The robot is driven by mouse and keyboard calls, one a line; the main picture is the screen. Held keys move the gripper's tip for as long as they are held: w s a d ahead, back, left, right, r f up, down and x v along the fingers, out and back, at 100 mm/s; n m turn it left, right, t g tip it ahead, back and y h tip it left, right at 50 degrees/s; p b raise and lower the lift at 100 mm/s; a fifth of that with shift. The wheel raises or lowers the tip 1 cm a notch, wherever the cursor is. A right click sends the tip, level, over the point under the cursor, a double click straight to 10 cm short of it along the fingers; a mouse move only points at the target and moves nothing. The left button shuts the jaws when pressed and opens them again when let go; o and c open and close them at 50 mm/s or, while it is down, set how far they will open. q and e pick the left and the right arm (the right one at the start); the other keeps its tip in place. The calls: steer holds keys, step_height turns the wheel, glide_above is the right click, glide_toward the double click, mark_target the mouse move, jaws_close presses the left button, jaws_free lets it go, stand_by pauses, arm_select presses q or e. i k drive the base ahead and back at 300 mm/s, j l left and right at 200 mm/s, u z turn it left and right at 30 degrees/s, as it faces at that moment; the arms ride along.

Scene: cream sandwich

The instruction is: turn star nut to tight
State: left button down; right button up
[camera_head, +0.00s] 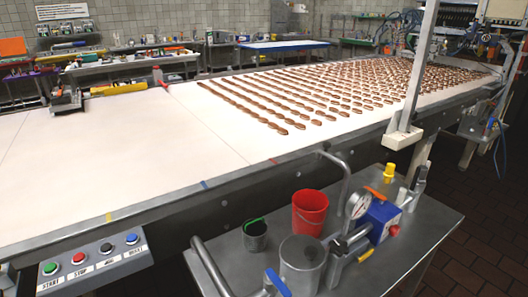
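A small metal cart (425,225) stands in front of the conveyor and carries a pump assembly with a blue housing (380,218) and a round pressure gauge (358,204). A yellow knob (389,171) stands upright on the assembly, with an orange lever (375,193) beside it. A red knob (393,231) sits on its right side. I cannot tell for sure which part is the star nut, or how tight it is. Neither of my grippers shows in this view.
A metal cylinder (302,262), a red bucket (309,212) and a dark cup (255,236) stand on the cart. The conveyor belt (130,160) carries rows of brown biscuits. A button panel (92,264) is at lower left. A grey post (424,75) hangs above the belt's near edge.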

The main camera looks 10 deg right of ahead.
mark_target(338, 246)
steer(key=k+j+z, duration=0.1)
steer(key=j+z, duration=0.25)
steer(key=k+j+z, duration=0.15)
steer(key=z, duration=0.2)
steer(key=k+j+z, duration=0.2)
steer(key=j+z, duration=0.15)
